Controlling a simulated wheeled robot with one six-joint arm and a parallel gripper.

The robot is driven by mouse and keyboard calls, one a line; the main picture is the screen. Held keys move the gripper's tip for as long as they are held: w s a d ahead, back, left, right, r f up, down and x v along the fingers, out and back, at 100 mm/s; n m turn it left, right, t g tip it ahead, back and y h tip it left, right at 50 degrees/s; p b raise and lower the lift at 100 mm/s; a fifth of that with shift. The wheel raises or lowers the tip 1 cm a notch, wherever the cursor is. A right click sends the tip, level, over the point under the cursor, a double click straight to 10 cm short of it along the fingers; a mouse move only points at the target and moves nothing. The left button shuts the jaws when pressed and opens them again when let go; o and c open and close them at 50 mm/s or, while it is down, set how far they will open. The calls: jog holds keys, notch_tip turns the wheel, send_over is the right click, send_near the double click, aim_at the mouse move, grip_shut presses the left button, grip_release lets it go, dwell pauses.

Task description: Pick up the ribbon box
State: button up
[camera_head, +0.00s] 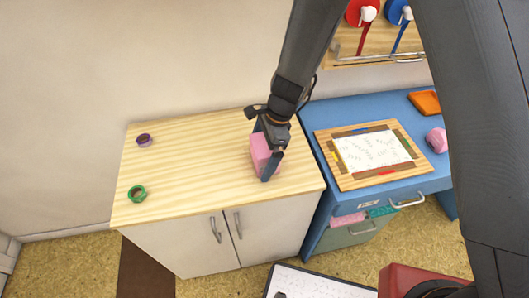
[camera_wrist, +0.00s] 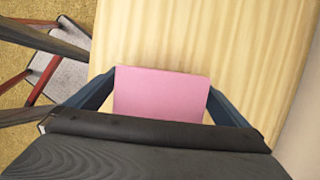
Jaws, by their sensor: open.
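A pink box, which I take to be the ribbon box (camera_head: 259,150), stands on the light wooden cabinet top (camera_head: 195,165) near its right side. In the wrist view the pink box (camera_wrist: 160,95) sits between the two dark blue fingers. My gripper (camera_head: 262,157) is open around the box, one finger on each side. A small gap shows beside the box on either side in the wrist view, so I see no firm grip. Part of the box is hidden by my gripper in the head view.
A purple ring (camera_head: 144,140) and a green ring (camera_head: 137,193) lie at the left of the cabinet top. The blue desk (camera_head: 315,112) at right bears a wood-framed sheet (camera_head: 374,152), an orange tray (camera_head: 425,102) and a pink item (camera_head: 437,139). Red and blue spools hang above.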

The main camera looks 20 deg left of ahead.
jog(key=c, duration=1.3)
jog(key=shift+o, duration=0.2)
